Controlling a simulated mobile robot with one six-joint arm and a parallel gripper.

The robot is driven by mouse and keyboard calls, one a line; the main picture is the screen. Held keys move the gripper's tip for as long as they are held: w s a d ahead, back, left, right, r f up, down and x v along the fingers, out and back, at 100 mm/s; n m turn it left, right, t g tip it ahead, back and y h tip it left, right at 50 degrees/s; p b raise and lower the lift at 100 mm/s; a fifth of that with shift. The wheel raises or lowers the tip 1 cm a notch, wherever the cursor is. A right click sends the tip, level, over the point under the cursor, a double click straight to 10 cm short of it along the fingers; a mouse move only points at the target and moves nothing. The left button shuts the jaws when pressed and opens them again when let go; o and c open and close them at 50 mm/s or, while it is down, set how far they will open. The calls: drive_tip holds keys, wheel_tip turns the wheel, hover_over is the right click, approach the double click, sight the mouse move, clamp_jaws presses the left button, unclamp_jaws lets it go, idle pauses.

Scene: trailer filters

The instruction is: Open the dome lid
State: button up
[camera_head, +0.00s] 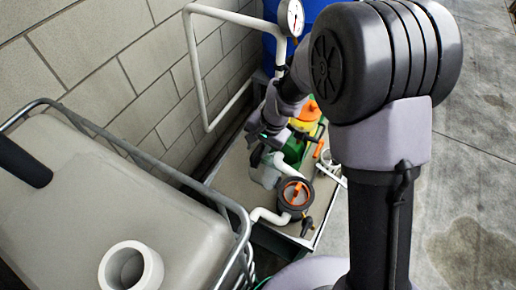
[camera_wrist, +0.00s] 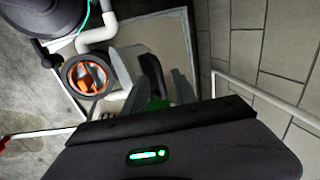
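A round filter housing with a black ring and an orange part inside (camera_head: 295,194) stands on the trailer bed. It also shows at upper left in the wrist view (camera_wrist: 90,77). Its top may be the clear dome lid; I cannot tell for sure. My gripper (camera_wrist: 160,90) shows two grey fingers standing apart, with a gap between them. A black bar-like part (camera_wrist: 153,73) and some green show around that gap; I cannot tell whether the fingers touch them. In the head view my gripper is small and partly hidden among the parts behind the filter housing.
White pipes (camera_head: 268,215) join the filter housing. A green box (camera_head: 296,150) and an orange and yellow item (camera_head: 305,122) stand behind it. A pressure gauge (camera_head: 291,17) tops a white pipe by a blue barrel. A caged grey tank (camera_head: 110,200) fills the left, and a block wall (camera_head: 110,65) stands behind.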

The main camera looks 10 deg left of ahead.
clamp_jaws()
idle(1.4)
